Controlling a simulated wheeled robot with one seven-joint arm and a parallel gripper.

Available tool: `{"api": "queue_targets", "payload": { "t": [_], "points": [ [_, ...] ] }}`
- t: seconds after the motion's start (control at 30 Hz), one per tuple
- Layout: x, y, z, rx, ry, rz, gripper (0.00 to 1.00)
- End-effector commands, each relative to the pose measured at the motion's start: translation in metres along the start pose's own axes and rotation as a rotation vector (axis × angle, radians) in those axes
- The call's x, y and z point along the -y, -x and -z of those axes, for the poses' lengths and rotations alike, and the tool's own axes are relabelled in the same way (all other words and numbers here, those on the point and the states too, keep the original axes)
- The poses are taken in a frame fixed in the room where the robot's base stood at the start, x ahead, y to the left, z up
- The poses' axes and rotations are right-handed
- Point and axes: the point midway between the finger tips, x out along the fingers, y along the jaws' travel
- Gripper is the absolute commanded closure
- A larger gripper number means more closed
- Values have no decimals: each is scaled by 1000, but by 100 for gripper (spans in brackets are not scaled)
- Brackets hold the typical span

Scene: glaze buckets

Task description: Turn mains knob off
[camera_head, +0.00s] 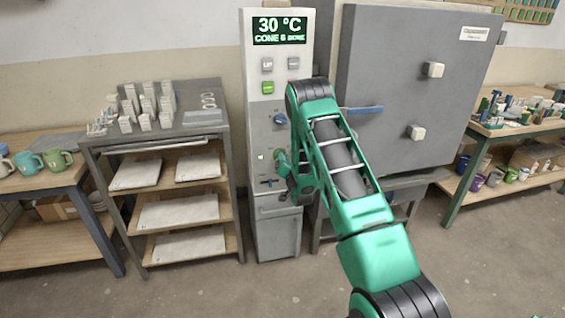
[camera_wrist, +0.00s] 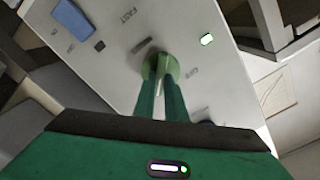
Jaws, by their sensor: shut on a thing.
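The grey control panel (camera_head: 273,215) stands upright beside the kiln. In the wrist view, a round green knob (camera_wrist: 151,63) sits on the panel face between labels that look like "OFF" and "FAST". My gripper (camera_wrist: 161,82) is shut on this knob, with a finger on each side of its raised grip. The fingers hide part of it. In the head view, my gripper (camera_head: 284,162) is at the lower part of the panel, and my arm hides much of the knob there.
A blue knob (camera_head: 280,118) is higher on the panel, beneath several buttons. The display (camera_head: 280,30) reads 30 °C. The grey kiln (camera_head: 410,90) with a blue handle (camera_head: 362,110) stands right, partly behind my arm. A shelf rack (camera_head: 160,150) stands left. Floor in front is clear.

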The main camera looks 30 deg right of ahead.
Motion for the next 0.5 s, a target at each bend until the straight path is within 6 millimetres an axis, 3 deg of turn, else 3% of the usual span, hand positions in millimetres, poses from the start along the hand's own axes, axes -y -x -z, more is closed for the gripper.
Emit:
{"api": "queue_targets", "payload": {
  "t": [0.27,0.5],
  "points": [
    [0,0,0,2,84,-1,100],
    [2,0,-1,2,265,-1,100]
  ]
}}
